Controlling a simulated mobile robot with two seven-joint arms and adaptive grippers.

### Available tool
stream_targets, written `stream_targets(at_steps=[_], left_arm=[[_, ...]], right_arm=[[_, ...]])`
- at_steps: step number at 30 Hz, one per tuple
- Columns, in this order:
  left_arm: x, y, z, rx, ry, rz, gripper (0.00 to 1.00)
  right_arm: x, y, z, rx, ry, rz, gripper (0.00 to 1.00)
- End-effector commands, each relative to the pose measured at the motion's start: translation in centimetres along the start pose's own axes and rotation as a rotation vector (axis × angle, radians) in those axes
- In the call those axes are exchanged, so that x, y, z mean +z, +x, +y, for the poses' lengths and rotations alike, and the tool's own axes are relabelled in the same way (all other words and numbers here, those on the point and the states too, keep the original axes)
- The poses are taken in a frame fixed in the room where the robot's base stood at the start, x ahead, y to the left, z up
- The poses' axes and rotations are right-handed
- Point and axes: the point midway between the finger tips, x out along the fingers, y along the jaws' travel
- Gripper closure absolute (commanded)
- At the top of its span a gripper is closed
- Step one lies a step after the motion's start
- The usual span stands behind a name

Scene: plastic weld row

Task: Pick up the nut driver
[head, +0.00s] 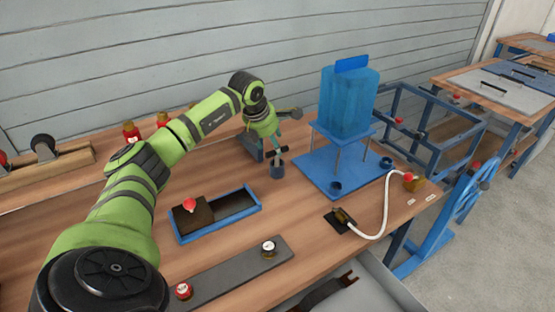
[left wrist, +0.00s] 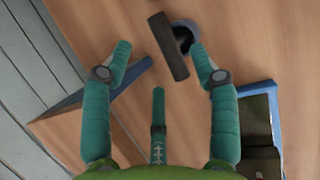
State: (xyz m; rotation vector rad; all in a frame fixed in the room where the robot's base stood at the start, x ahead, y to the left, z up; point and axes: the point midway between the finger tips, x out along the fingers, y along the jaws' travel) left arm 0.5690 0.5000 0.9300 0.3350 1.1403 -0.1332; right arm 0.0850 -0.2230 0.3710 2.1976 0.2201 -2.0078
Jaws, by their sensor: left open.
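The nut driver appears to be the dark T-handled tool (left wrist: 167,46) in the left wrist view. It stands in a small round holder (left wrist: 187,31). In the head view the same holder is a dark blue cup (head: 277,171), and the dark handle (head: 282,151) shows just above it. My left gripper (head: 274,143) is open, pointing down above and just behind the cup. In the left wrist view its teal fingers are spread, with the handle beyond and between their tips, apart from them. The tool's lower part is hidden in the holder. My right gripper is not in view.
A blue-edged tray (head: 236,205) with a dark block lies in front of the cup. A blue stand with a blue tank (head: 347,100) stands to the right. A grey bar (head: 225,280) with knobs lies nearer. A blue angled piece (head: 250,148) stands close behind the gripper.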

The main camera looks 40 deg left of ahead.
Motion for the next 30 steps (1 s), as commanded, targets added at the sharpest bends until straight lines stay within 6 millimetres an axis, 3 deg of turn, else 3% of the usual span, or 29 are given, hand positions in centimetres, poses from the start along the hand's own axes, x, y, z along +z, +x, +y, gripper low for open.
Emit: stream_targets(at_steps=[9,17,19,22,30], left_arm=[[0.0,4.2,-0.6,-0.001,-0.001,0.0,0.4],[-0.1,4.6,-0.6,0.001,0.001,0.0,0.4],[-0.1,4.6,-0.6,0.001,0.001,0.0,0.6],[-0.1,4.6,-0.6,0.001,0.001,0.0,1.0],[-0.1,4.5,-0.6,0.001,0.0,-0.001,1.0]], right_arm=[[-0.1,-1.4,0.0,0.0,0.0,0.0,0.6],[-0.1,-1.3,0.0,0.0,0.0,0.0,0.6],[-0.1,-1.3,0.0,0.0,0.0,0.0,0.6],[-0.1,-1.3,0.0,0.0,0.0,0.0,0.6],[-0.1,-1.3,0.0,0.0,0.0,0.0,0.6]])
